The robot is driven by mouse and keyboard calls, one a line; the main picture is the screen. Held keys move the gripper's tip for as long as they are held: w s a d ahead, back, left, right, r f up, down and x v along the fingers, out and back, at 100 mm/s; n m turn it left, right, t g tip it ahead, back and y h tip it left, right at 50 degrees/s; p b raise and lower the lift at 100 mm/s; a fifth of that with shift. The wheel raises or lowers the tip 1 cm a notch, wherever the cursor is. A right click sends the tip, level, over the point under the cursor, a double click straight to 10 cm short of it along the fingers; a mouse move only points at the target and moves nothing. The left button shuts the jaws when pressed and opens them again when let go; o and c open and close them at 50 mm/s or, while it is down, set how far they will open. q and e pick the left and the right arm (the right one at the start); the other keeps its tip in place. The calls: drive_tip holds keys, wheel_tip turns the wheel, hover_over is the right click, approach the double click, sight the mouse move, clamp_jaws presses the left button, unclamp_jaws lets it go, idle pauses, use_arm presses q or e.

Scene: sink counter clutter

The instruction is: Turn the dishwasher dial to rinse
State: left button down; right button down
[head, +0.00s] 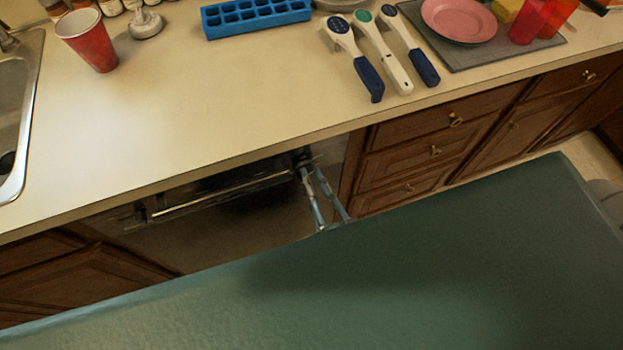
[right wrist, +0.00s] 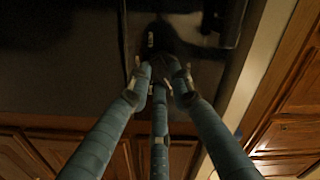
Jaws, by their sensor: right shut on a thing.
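The dishwasher (head: 240,222) is a dark front set under the counter, with a long bar handle (head: 215,194) across its top. Its dark dial (head: 302,155) is at the upper right end of the front, small in the head view. My right gripper (head: 307,170) reaches up to it with blue fingers. In the right wrist view, the fingers of my right gripper (right wrist: 162,68) close around the dark dial (right wrist: 168,42), which is partly hidden by them. The dial's markings are too dark to read. My left gripper is not in view.
The counter (head: 220,115) carries a red cup (head: 90,42), a blue ice tray (head: 255,15), several blue-and-white handled tools (head: 382,55) and a pink plate (head: 458,18). A sink (head: 22,120) is at the left. Wooden drawers (head: 415,152) flank the dishwasher on the right.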

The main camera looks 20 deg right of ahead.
idle(0.5)
drive_tip(key=c, duration=1.5)
unclamp_jaws()
drive_tip(key=shift+c, duration=0.2)
drive_tip(key=s, duration=1.2)
drive_tip(key=shift+d, duration=0.25)
drive_tip(key=shift+f, duration=0.1)
drive_tip(key=s+f+n+g+y, duration=0.25)
drive_tip(key=f+n+g, duration=0.6)
drive_tip(key=f, duration=1.95)
drive_tip(key=s+d+f+n+g+h, duration=0.1)
drive_tip(key=s+d+f+g, duration=0.3)
drive_tip(key=s+f, duration=0.4)
drive_tip(key=s+d+f+n+g+h, duration=0.2)
drive_tip(key=s+d+f+n+g, duration=0.2)
drive_tip(key=s+d+f, duration=0.3)
drive_tip(key=shift+s+f, duration=0.85)
drive_tip(key=shift+s, duration=0.1)
